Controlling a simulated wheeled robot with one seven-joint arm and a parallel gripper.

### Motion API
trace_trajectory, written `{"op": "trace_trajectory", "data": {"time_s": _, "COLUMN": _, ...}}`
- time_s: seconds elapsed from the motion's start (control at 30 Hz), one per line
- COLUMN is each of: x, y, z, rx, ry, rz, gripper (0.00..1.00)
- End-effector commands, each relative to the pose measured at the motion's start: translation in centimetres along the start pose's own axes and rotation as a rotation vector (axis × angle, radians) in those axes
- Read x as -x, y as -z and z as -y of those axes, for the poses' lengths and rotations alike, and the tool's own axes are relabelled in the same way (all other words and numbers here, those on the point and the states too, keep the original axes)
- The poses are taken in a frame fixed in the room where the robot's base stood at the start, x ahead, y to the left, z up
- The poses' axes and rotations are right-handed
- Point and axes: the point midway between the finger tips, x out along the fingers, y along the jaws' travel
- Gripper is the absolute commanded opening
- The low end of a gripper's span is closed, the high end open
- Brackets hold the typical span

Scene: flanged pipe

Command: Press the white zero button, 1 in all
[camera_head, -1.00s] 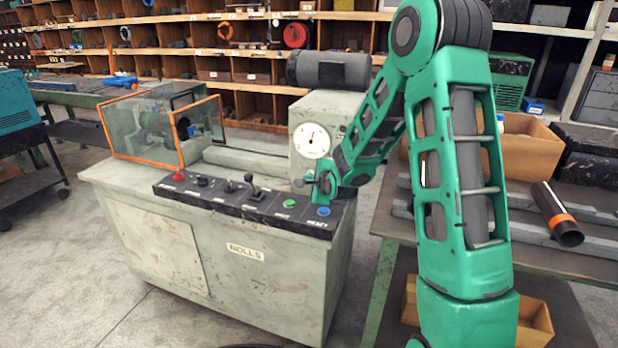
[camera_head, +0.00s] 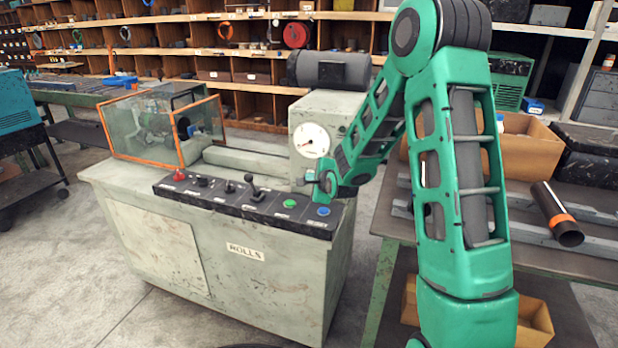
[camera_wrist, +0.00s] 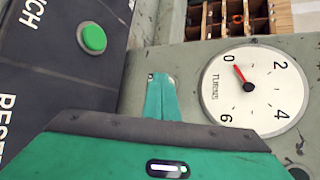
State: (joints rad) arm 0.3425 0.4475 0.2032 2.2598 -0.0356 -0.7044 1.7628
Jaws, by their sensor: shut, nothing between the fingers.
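I cannot tell contact for sure. The round white dial (camera_wrist: 252,90) is marked 0, 2, 4, 6 and "TURNS"; its red needle points at or very near 0. In the head view the dial (camera_head: 311,140) stands just left of my forearm, and my fingertips are hidden behind my wrist.
The black control panel (camera_head: 235,203) has a green button (camera_head: 290,203), a blue button (camera_head: 323,211), a red knob (camera_head: 179,175) and levers close below my wrist. The green button also shows in the wrist view (camera_wrist: 92,38). A workbench (camera_head: 400,225) with a black pipe (camera_head: 558,215) stands right.

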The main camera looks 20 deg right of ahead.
Motion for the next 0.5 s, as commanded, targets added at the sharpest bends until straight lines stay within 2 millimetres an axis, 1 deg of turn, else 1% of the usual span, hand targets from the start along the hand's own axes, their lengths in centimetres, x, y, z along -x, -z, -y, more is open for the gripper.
{"op": "trace_trajectory", "data": {"time_s": 0.3, "x": 1.0, "y": -0.7, "z": -0.7, "rx": 0.001, "ry": 0.000, "rz": 0.000, "gripper": 0.00}}
{"op": "trace_trajectory", "data": {"time_s": 0.5, "x": 1.1, "y": -0.8, "z": -0.8, "rx": 0.000, "ry": 0.001, "rz": 0.000, "gripper": 0.00}}
